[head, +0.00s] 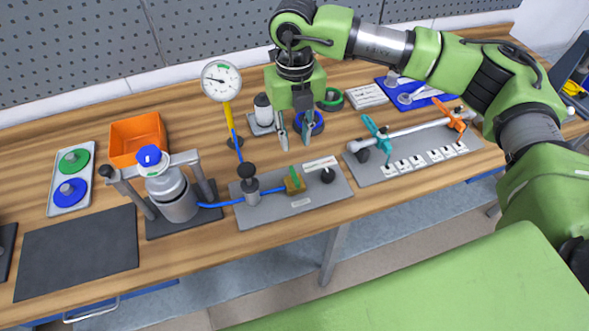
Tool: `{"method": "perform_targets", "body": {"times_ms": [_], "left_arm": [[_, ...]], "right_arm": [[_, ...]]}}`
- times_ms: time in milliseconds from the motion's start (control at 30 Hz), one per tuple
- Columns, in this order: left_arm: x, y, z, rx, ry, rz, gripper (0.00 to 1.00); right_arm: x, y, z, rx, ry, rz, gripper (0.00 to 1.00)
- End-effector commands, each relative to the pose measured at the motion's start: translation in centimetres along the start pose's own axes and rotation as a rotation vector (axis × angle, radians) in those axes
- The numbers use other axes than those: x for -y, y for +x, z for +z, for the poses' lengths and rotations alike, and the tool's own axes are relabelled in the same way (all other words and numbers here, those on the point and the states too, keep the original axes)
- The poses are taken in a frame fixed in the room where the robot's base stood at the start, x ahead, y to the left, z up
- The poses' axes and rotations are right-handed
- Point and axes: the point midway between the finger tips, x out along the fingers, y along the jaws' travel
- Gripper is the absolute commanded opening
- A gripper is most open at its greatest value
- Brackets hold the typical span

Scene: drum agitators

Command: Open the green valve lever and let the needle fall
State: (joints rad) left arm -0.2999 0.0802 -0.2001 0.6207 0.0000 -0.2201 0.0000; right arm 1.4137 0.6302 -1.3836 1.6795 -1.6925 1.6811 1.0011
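The green valve lever (295,176) stands up on a small brass valve block (294,185) on a grey plate (268,209) at the middle front of the bench. A round white gauge (221,80) on a yellow stem stands behind and left of it; its dark needle points leftward, but the reading is too small to tell. My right gripper (295,141) hangs above the bench behind the lever, fingers down and spread apart. It is open and empty, and it looks apart from the lever. My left gripper is out of view.
A clamped metal vessel (177,196) with a blue knob joins the valve plate by a blue hose. A black knob (248,171) stands left of the lever. At right, a rail carries a teal lever (377,136) and an orange lever (455,122). An orange bin (138,137) stands back left.

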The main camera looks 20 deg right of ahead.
Motion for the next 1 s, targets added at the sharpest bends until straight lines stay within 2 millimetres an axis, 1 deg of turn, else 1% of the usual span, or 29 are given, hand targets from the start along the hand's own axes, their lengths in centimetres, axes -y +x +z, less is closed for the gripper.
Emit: {"method": "perform_targets", "body": {"times_ms": [33, 167, 300, 500, 600, 700, 800, 1000], "left_arm": [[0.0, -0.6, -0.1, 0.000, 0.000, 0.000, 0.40], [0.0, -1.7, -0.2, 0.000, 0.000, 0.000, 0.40], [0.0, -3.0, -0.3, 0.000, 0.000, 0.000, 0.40], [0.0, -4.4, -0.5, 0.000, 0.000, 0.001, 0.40], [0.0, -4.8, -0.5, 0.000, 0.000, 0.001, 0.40], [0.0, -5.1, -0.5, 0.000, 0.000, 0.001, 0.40], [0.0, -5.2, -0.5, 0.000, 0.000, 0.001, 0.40], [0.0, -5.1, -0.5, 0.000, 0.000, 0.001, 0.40]], "right_arm": [[0.0, 0.6, -0.1, -0.006, 0.000, 0.000, 0.25], [-0.1, 2.8, -0.2, -0.008, -0.001, 0.001, 0.25], [-0.1, 5.9, -0.2, -0.008, -0.002, 0.003, 0.25], [-0.2, 9.9, -0.3, -0.006, -0.004, 0.003, 0.25], [-0.3, 11.3, -0.2, -0.005, -0.003, 0.005, 0.25], [-0.3, 12.3, -0.2, -0.005, -0.004, 0.005, 0.25], [-0.3, 12.8, -0.2, -0.003, -0.004, 0.006, 0.25], [-0.3, 13.0, -0.1, -0.002, -0.005, 0.006, 0.25]]}}
